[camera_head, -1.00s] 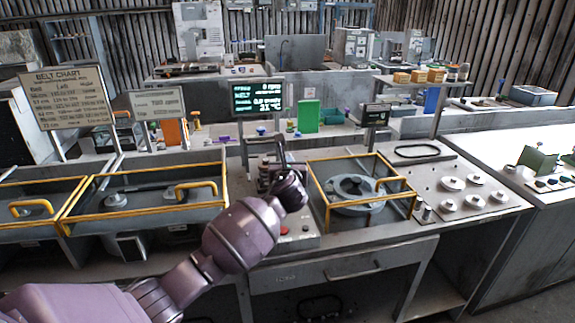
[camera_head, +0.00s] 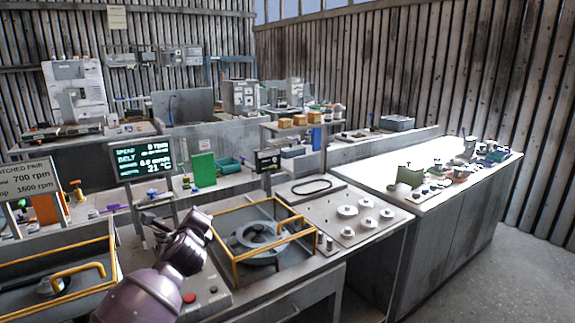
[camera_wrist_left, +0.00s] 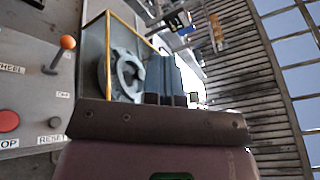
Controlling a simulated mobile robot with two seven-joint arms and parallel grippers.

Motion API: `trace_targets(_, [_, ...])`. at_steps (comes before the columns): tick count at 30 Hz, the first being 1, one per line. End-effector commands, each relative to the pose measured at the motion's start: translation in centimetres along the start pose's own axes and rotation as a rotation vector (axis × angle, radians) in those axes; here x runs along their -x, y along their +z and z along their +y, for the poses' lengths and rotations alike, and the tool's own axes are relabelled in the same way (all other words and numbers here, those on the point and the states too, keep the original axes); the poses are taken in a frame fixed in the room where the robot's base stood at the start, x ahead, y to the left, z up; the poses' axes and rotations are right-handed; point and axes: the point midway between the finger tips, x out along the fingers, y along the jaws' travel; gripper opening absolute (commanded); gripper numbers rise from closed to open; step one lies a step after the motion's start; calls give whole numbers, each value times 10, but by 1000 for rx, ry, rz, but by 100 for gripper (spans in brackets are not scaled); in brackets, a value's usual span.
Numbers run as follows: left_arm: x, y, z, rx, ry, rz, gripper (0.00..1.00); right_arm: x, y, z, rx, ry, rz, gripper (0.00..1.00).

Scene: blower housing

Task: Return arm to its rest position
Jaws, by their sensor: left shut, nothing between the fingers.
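My left arm comes in from the bottom left of the head view. Its hand (camera_head: 196,224) is over the control console, left of the yellow-framed blower housing (camera_head: 262,240). The fingers are hard to make out there. In the left wrist view the left gripper (camera_wrist_left: 166,72) shows two blue-grey fingers close together, shut and empty. Behind them is the grey ring-shaped housing (camera_wrist_left: 128,74) inside its yellow frame. I cannot tell the distance between fingers and frame. My right gripper is in neither view.
The console has a red button (camera_head: 189,298); an orange-knobbed lever (camera_wrist_left: 67,43) shows in the wrist view. A display (camera_head: 141,158) stands behind. Several round discs (camera_head: 347,211) lie on the plate right of the frame. A side bench (camera_head: 400,200) holds small parts. Grey floor is clear at right.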

Motion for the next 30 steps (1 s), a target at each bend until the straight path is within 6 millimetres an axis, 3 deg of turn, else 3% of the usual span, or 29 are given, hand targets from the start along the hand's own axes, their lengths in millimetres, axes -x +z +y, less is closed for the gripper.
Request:
trace_targets(5, [17, -15, -8, 422, -66, 97, 0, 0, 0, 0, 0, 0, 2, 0])
trace_targets(11, [52, -43, 20, 924, -50, 231, 0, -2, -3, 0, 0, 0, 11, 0])
trace_targets(15, [88, -65, 58, 1293, 17, 308, 0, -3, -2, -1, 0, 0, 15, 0])
trace_targets(21, [142, -88, 119, 1700, 137, 340, 0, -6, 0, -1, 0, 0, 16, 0])
trace_targets(30, [231, -111, 215, 2013, 313, 246, 0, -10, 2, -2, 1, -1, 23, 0])
